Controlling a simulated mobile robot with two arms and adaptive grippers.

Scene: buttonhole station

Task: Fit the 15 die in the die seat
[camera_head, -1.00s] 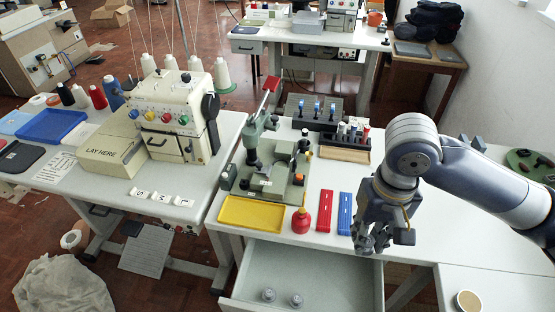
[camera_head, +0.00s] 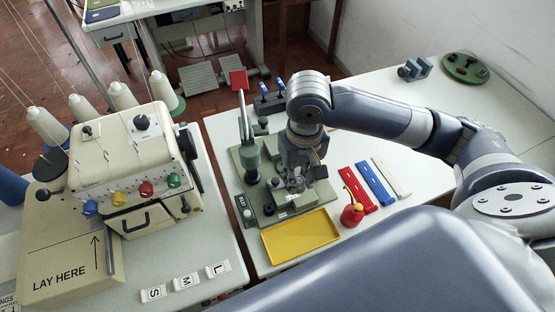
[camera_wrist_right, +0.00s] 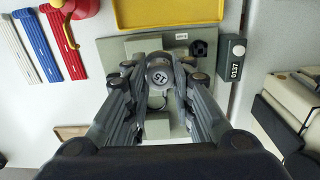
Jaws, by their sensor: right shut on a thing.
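My right gripper (camera_head: 296,186) is over the base of the green press (camera_head: 250,160), behind the yellow tray. In the right wrist view my right gripper (camera_wrist_right: 160,82) points down at the press base (camera_wrist_right: 118,48). Its fingers are shut on a round grey die (camera_wrist_right: 160,77) whose top reads 15, turned in the picture. The die seat is hidden under the die and fingers. I cannot tell whether the die touches the press. My left gripper is not in view.
The yellow tray (camera_head: 300,237) is empty in front of the press. The press's red-ended lever (camera_head: 239,80) stands up behind. A sewing machine (camera_head: 140,165) is at left.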

